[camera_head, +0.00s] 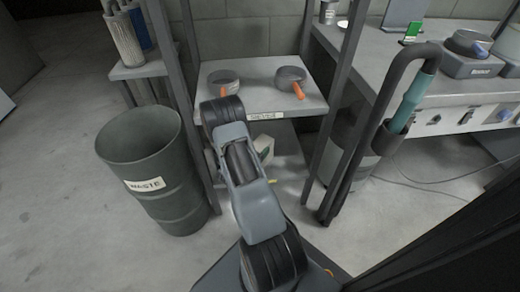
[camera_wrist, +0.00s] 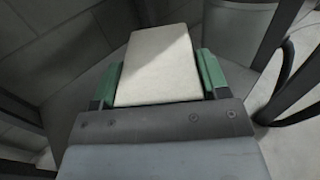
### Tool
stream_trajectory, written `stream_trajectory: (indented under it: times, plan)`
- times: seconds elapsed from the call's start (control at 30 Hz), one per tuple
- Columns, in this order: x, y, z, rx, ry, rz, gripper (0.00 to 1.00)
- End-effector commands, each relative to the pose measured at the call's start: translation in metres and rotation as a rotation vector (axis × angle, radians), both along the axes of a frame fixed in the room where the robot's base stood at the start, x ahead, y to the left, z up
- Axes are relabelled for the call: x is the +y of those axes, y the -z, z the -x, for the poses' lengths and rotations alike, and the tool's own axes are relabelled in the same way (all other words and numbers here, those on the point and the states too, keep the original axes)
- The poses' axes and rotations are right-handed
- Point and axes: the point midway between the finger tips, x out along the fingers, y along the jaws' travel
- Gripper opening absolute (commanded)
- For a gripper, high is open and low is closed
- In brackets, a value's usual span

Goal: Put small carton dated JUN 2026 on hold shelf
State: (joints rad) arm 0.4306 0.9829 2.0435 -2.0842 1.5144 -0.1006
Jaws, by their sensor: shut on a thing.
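My gripper (camera_wrist: 157,75) is shut on a small pale carton (camera_wrist: 158,50), with a green finger on each side of it in the wrist view. The carton's visible face is plain, and no date can be read on it. In the head view my arm reaches down in front of the shelf rack, and a bit of the pale carton (camera_head: 262,142) shows beside the arm, under the upper shelf (camera_head: 255,110). The lower shelf (camera_head: 288,178) is partly hidden by my arm. Whether the carton touches a shelf cannot be told.
Two round grey pieces with orange handles (camera_head: 223,84) (camera_head: 290,80) lie on the upper shelf. A grey bin labelled WASTE (camera_head: 140,150) stands left. Dark rack posts (camera_head: 345,80) flank the shelves. A bench (camera_head: 385,60) with equipment and a dark hose (camera_head: 385,95) are right.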

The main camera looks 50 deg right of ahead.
Motion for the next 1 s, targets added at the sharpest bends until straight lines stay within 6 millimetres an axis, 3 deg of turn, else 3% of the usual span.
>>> stream_trajectory:
  times: [0.17,0.4,0.87,0.9,1.0]
  plan:
    - [-0.002,0.010,-0.008,-0.003,-0.001,0.004,0.07]
    - [-0.003,0.039,-0.008,-0.002,0.000,0.004,0.07]
    - [-0.003,0.042,-0.008,-0.003,0.000,0.004,0.07]
    - [-0.002,0.043,-0.007,0.000,0.000,0.000,0.71]
    - [-0.002,0.042,-0.007,0.000,0.000,0.000,0.80]
